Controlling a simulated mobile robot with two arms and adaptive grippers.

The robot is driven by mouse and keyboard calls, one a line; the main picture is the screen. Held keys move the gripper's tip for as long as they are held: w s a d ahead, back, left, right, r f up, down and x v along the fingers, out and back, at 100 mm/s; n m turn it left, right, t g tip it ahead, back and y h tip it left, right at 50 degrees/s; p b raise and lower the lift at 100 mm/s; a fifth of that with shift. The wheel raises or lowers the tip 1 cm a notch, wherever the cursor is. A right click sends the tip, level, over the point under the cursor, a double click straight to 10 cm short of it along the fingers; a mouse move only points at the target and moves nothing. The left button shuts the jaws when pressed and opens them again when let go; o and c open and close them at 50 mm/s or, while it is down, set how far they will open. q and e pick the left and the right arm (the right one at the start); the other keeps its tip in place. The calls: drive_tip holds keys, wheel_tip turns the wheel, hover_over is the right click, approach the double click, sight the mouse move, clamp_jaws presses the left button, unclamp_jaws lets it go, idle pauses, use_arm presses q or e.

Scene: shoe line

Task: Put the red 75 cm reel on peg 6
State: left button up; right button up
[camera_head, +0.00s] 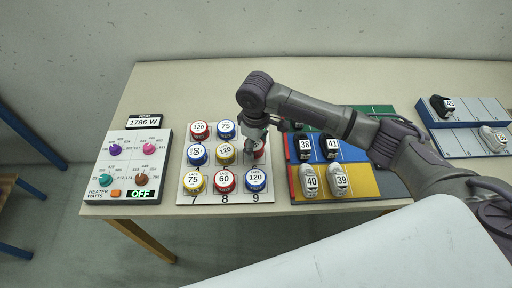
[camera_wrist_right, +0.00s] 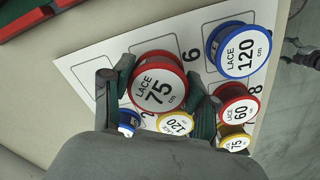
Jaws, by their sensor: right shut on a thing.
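The red 75 cm reel (camera_wrist_right: 160,82) is between the two fingers of my right gripper (camera_wrist_right: 160,95), which is shut on it, label facing the wrist camera. In the head view the reel (camera_head: 260,149) shows partly behind the right gripper (camera_head: 256,143), over the peg 6 place of the white board (camera_head: 228,199). My left gripper is not in view.
Neighbouring reels stand close: yellow 120 (camera_head: 226,153), red 60 (camera_head: 225,181) and blue 120 (camera_head: 255,180). More reels fill the left columns. The heater panel (camera_head: 129,168) is left; the coloured shoe board (camera_head: 372,184) is right, under my right arm.

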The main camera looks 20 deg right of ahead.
sight(256, 145)
drive_tip(key=shift+f, duration=1.35)
drive_tip(key=o, duration=1.2)
drive_tip(key=shift+c, duration=0.2)
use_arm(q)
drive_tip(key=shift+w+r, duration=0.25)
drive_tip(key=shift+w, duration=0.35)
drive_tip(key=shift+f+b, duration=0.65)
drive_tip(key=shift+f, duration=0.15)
use_arm(e)
wheel_tip(256, 145, up, 13)
drive_tip(key=shift+r, duration=0.1)
